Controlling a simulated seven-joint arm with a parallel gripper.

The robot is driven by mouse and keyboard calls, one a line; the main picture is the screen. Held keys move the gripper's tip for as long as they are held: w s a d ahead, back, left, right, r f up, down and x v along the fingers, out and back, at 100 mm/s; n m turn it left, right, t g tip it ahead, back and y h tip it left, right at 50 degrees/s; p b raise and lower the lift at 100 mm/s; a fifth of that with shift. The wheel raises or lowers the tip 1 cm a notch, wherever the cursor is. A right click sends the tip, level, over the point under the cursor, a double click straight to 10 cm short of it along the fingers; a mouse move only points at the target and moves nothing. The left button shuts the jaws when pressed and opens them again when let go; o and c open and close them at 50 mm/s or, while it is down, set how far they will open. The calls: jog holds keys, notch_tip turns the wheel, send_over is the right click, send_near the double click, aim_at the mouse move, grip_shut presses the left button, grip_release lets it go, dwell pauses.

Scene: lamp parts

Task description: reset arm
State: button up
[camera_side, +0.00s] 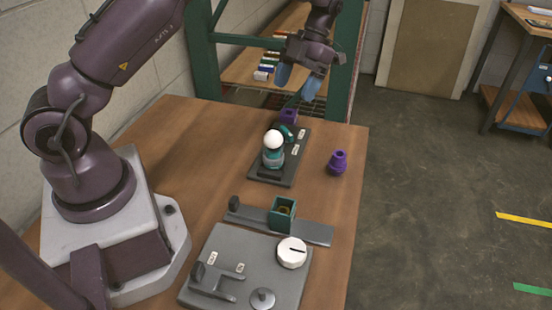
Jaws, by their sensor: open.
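My gripper (298,82) is at the top of the side view, above the far end of the wooden table. Its two blue fingers are spread apart with nothing between them. A white bulb (273,139) sits upright on a teal lamp part (273,158) on the dark grey board (289,175). A purple part (289,116) stands at the far end of that board, below my gripper and apart from it. Another purple part (338,162) stands on the table to the right of the board.
A grey strip (310,231) with a teal open box (282,213) lies nearer. A grey plate (228,262) with a white dial (292,252) lies in front. Green shelving (201,50) stands behind the table. The table's right edge is clear beside the purple part.

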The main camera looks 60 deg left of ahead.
jog(key=w+d+n+t+h, duration=0.25)
jog(key=w+n+t, duration=0.35)
jog(key=w+t, duration=0.5)
jog(key=s+a+r+n+t+y, duration=0.1)
jog(key=a+r+n+t+y, duration=0.15)
jog(key=r+n, duration=0.4)
jog(key=s+a+r+n+t+y, duration=0.1)
jog(key=a+r+n+t+y, duration=0.2)
jog(key=r+n, duration=0.35)
jog(key=s+d+r+n+g, duration=0.1)
jog(key=s+d+n, duration=0.2)
jog(key=s, duration=0.7)
jog(key=s+d+r+n+g+h, duration=0.1)
jog(key=s+d+n, duration=0.3)
jog(key=s, duration=0.6)
jog(key=s+d+n+g, duration=0.3)
jog(key=s+n, duration=0.3)
jog(key=s, duration=0.5)
jog(key=shift+d+r+n, duration=0.3)
jog(key=shift+d+r, duration=0.1)
jog(key=shift+d, duration=0.15)
